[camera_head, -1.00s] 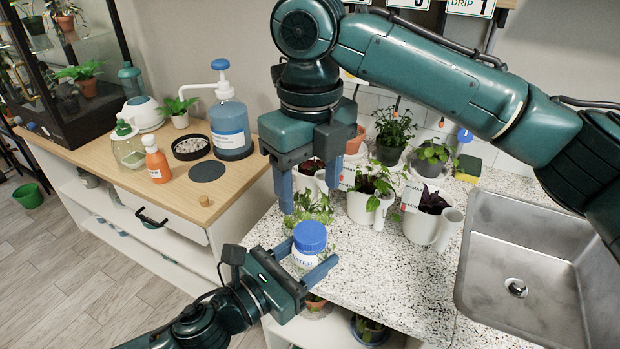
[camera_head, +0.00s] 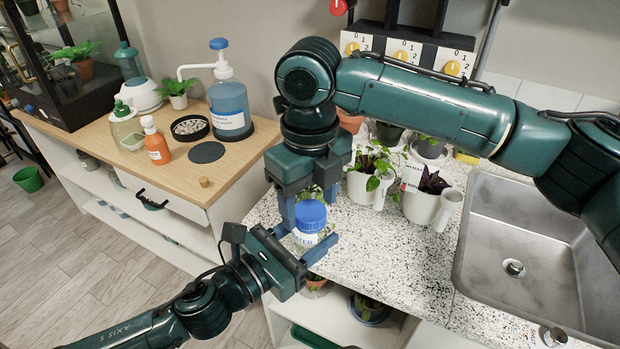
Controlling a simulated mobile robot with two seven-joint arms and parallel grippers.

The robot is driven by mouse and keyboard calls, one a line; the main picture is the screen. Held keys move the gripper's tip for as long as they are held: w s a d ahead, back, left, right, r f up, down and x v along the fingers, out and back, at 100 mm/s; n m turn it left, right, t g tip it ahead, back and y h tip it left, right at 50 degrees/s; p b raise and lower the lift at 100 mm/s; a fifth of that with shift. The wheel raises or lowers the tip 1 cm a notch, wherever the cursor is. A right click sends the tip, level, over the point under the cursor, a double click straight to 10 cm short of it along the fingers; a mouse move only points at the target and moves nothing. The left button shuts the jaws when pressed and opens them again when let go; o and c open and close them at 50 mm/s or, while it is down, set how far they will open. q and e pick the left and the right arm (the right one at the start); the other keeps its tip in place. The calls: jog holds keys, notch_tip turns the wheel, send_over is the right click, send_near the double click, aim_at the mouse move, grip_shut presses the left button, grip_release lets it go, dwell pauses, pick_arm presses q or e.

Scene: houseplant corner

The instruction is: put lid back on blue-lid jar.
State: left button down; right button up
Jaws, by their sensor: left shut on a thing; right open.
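The jar (camera_head: 304,240) is clear with a white label and has its blue lid (camera_head: 311,214) sitting on top. My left gripper (camera_head: 312,247) is shut on the jar's body from the lower left and holds it upright by the counter's front left corner. My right gripper (camera_head: 306,205) points down from above. It is open, with one finger at the lid's left side and the other partly hidden behind the lid. Whether its fingers touch the lid, and how firmly the lid is seated, I cannot tell.
Potted plants (camera_head: 421,207) stand on the speckled counter (camera_head: 400,258) just right of the jar, beside a steel sink (camera_head: 530,245).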

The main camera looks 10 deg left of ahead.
jog(key=shift+f, duration=0.35)
jog(key=shift+c, duration=0.3)
